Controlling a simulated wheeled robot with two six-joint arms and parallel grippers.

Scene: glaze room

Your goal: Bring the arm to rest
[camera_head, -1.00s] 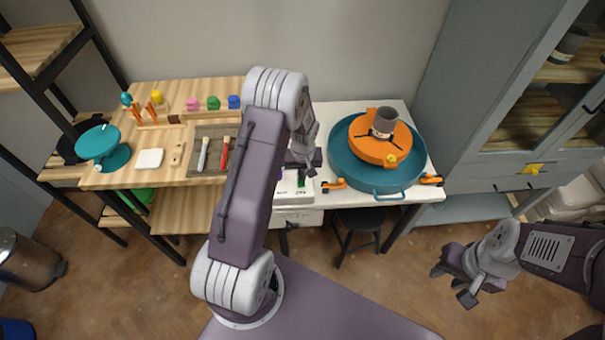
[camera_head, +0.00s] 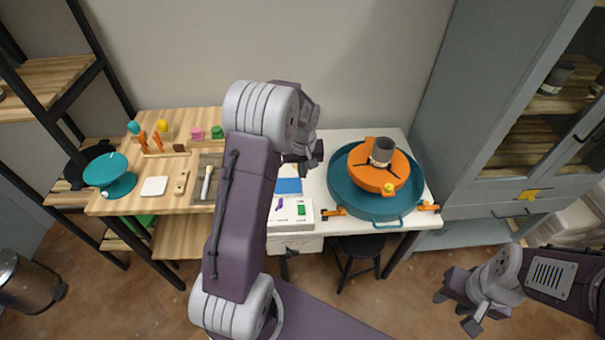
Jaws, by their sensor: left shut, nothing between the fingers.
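My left arm (camera_head: 243,210) rises in the middle of the view and bends at its top toward the wall. My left gripper (camera_head: 312,158) is at the end of it, shut and empty, above the back of the white table. The gripper is partly hidden behind its own wrist. My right gripper (camera_head: 458,310) is low at the right, open and empty, over the floor in front of the grey cabinet.
The white table (camera_head: 322,190) holds a teal basin (camera_head: 343,190) with an orange wheel (camera_head: 360,178) and a dark-topped cup (camera_head: 382,150). A blue pad (camera_head: 288,187) lies near my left gripper. The wooden table (camera_head: 165,207) at left holds tools.

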